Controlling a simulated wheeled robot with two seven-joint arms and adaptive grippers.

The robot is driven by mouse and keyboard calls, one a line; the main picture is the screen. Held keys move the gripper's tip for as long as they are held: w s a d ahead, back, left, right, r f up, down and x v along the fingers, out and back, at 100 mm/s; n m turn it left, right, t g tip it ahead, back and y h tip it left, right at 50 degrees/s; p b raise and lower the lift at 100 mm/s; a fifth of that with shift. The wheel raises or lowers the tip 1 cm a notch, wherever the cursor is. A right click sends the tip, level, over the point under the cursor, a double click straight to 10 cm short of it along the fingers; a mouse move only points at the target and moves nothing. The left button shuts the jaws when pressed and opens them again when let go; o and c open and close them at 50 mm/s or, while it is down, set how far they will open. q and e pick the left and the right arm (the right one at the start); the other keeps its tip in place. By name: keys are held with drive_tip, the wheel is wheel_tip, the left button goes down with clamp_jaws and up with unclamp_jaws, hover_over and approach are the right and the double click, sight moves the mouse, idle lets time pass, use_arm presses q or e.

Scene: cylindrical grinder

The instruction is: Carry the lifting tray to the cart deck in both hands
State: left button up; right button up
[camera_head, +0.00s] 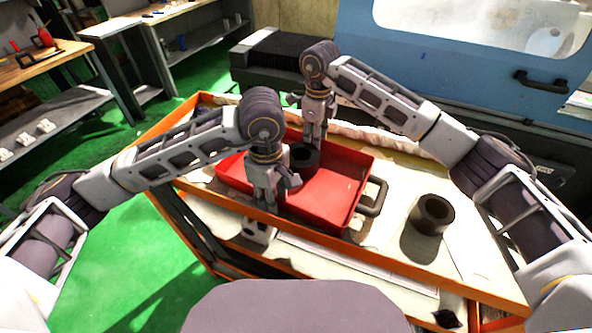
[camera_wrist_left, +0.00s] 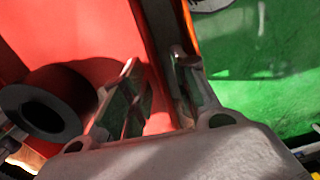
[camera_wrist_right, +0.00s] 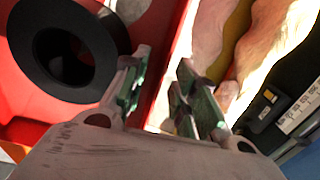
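The red tray (camera_head: 335,201) is over the cart deck, tilted across the head view. A black ring (camera_head: 304,158) sits inside it, and a dark handle (camera_head: 373,197) is on its right end. My left gripper (camera_head: 277,199) is at the near long wall. In the left wrist view its fingers (camera_wrist_left: 156,72) stand apart on either side of that wall. My right gripper (camera_head: 314,140) is at the far long wall; in the right wrist view its fingers (camera_wrist_right: 164,70) straddle the rim with a gap. Whether the tray touches the deck is hidden.
The cart deck (camera_head: 388,258) has an orange rim and carries another dark ring (camera_head: 432,215) to the right. A blue machine (camera_head: 455,65) stands behind. Benches (camera_head: 60,75) stand at the left, with clear green floor (camera_head: 110,255) between.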

use_arm(q)
drive_tip(key=shift+f, duration=0.2)
use_arm(e)
drive_tip(key=shift+f, duration=0.15)
use_arm(q)
clamp_jaws()
use_arm(e)
clamp_jaws()
use_arm(q)
drive_tip(key=shift+w+r, duration=0.1)
use_arm(e)
drive_tip(key=shift+w, duration=0.1)
